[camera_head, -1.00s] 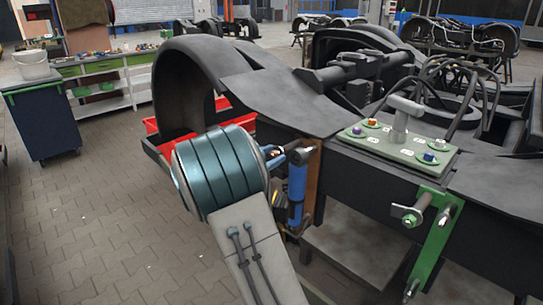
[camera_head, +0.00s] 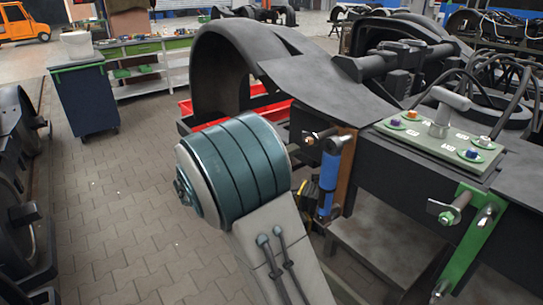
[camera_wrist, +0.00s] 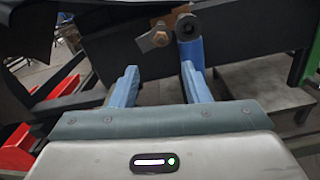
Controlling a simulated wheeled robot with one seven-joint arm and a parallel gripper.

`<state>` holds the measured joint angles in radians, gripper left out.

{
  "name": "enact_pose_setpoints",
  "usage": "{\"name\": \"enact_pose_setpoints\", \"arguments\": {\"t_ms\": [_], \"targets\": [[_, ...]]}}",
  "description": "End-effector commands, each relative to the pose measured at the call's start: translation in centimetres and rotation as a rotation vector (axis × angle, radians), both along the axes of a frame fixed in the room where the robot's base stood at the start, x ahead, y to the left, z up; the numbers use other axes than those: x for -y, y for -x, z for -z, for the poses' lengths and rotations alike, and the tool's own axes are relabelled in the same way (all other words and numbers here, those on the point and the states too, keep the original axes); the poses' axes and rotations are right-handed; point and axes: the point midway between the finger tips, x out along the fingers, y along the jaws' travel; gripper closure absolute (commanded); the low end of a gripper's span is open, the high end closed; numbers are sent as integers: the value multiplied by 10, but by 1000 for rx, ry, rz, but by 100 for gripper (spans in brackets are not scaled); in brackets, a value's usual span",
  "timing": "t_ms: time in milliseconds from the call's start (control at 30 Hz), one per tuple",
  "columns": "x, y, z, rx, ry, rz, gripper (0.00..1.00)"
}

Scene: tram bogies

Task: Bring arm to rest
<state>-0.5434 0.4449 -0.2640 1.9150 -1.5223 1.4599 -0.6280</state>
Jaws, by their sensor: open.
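My gripper (camera_wrist: 160,88) shows in the wrist view with two blue fingers spread apart and nothing between them. Beyond the right finger is a blue damper (camera_wrist: 190,50) with a round eye at its top, apart from a bolt and nut on a brown bracket (camera_wrist: 159,38). In the head view my teal-banded arm joint and pale link stand in front, left of the blue damper (camera_head: 329,182), which hangs upright on the bogie frame (camera_head: 385,190). My gripper cannot be made out there.
A green bracket (camera_head: 467,240) sticks out at the bogie's right. A grey-green plate (camera_head: 440,142) with coloured bolts lies on top. Red bins (camera_head: 270,110) stand behind my arm. A dark cart (camera_head: 86,100) and another bogie (camera_head: 15,190) are at left, with open paved floor between.

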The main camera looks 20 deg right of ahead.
Motion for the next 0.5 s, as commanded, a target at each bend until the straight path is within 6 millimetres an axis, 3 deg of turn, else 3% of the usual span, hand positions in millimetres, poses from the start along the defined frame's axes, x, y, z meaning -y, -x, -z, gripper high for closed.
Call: {"name": "enact_pose_setpoints", "arguments": {"t_ms": [267,367,500], "targets": [[10,10,0,16,-60,30,57],[29,36,3,54,-196,101,57],[51,91,14,162,-485,257,57]]}}
